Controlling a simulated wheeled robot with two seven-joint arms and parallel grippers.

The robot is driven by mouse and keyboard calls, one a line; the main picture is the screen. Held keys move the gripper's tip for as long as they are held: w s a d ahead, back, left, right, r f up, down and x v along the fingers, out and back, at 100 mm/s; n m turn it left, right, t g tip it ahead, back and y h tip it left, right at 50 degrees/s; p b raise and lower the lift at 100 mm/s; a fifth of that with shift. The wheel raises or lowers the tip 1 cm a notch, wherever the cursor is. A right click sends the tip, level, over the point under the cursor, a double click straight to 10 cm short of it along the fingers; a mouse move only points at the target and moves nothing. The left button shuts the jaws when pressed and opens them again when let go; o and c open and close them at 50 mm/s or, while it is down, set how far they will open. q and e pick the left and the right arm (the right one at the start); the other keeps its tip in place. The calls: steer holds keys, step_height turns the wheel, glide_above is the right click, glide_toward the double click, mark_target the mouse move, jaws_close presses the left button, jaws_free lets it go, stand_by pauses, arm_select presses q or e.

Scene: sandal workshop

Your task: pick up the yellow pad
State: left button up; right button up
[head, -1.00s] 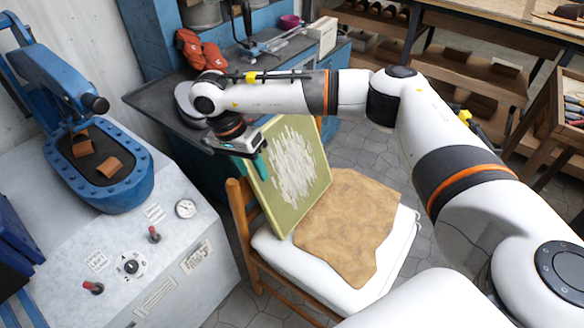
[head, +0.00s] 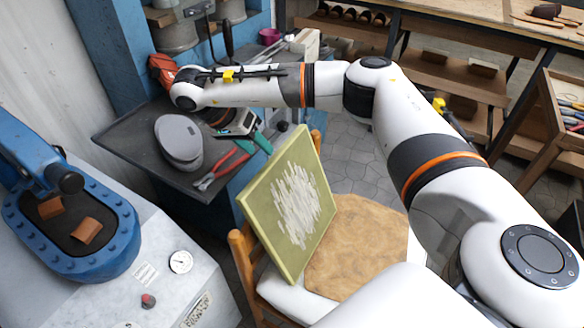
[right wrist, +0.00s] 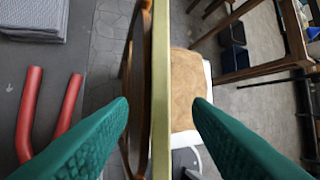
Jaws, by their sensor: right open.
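The yellow pad (head: 262,222), a flat yellow-green panel with pale streaks on its face, stands tilted on the chair in the head view. In the right wrist view its edge (right wrist: 161,70) shows as a narrow upright strip. My right gripper (head: 273,135) is at the pad's upper left edge. Its green fingers are open, and in the right wrist view the gripper (right wrist: 160,115) has one finger on each side of the strip, with gaps on both sides. The pad's back is hidden. My left gripper is not in view.
The chair (head: 240,258) has a white seat with a brown hide (head: 360,245) on it. A dark bench (head: 130,140) behind holds a grey rounded object (head: 179,140) and red-handled pliers (head: 218,170). A blue press (head: 105,255) stands at left.

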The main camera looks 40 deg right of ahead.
mark_target(277, 168)
steer(key=x, duration=0.3)
steer(key=shift+s, duration=0.35)
steer(key=shift+d+f, duration=0.25)
steer(key=shift+f, duration=0.05)
steer(key=x, duration=0.4)
steer(key=shift+f+b, duration=0.4)
steer(key=shift+f, duration=0.05)
steer(key=shift+d+f, duration=0.2)
steer(key=shift+f, duration=0.1)
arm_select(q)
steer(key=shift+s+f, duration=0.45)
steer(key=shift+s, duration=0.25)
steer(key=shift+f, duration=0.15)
arm_select(e)
steer(key=shift+f, duration=0.15)
jaws_close()
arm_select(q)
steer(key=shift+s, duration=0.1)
